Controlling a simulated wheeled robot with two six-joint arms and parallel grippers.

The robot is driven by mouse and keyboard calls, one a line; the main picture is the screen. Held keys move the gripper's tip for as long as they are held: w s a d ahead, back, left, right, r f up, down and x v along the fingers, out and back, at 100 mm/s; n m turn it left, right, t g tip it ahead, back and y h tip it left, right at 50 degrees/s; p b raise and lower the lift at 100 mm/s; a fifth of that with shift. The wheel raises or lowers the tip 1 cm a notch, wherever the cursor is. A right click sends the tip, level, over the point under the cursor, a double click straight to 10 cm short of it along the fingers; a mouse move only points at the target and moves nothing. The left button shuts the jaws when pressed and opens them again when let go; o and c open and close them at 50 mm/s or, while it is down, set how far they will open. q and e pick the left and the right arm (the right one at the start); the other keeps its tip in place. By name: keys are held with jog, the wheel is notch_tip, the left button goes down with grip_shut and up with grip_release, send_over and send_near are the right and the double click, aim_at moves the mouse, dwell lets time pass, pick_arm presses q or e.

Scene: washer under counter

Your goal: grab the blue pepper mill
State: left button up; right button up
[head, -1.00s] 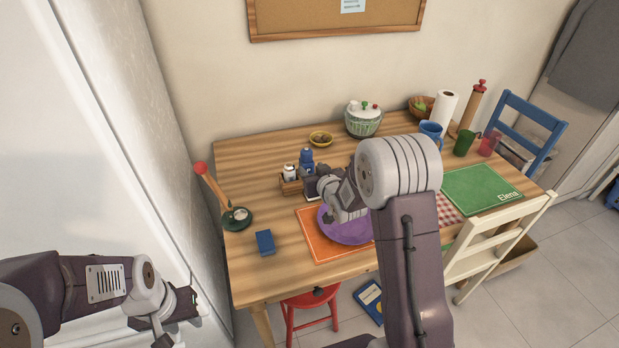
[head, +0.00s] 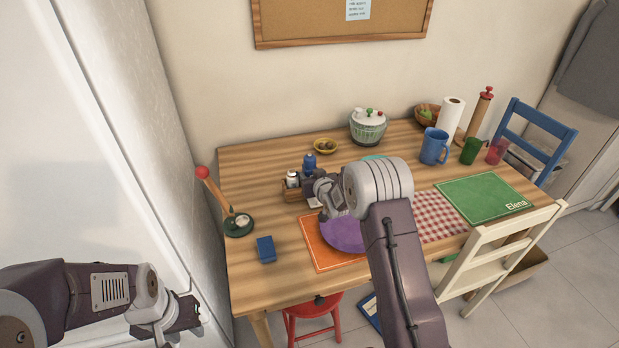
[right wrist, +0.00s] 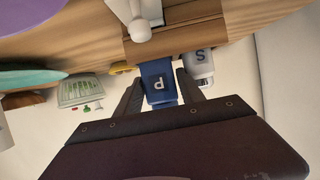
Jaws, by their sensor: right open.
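The blue pepper mill (head: 309,161) stands at the wooden caddy (head: 292,194) on the table's left half. In the right wrist view, the mill (right wrist: 158,83) is seen upside down with a white "P" on it. My right gripper (right wrist: 161,84) is open, with one finger on each side of the mill; I cannot tell whether either finger touches it. In the head view my right gripper (head: 311,184) is right at the mill and hides its lower part. My left gripper (head: 188,314) hangs off the table by the white cabinet, its jaws unclear.
A white shaker marked "S" (right wrist: 198,66) stands close beside one finger; it also shows in the head view (head: 292,179). A purple plate (head: 343,236) lies in front, partly under my arm.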

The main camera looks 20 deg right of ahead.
jog(key=shift+w+f, duration=0.15)
jog(key=shift+w, duration=0.15)
jog(key=shift+s, duration=0.1)
grip_shut()
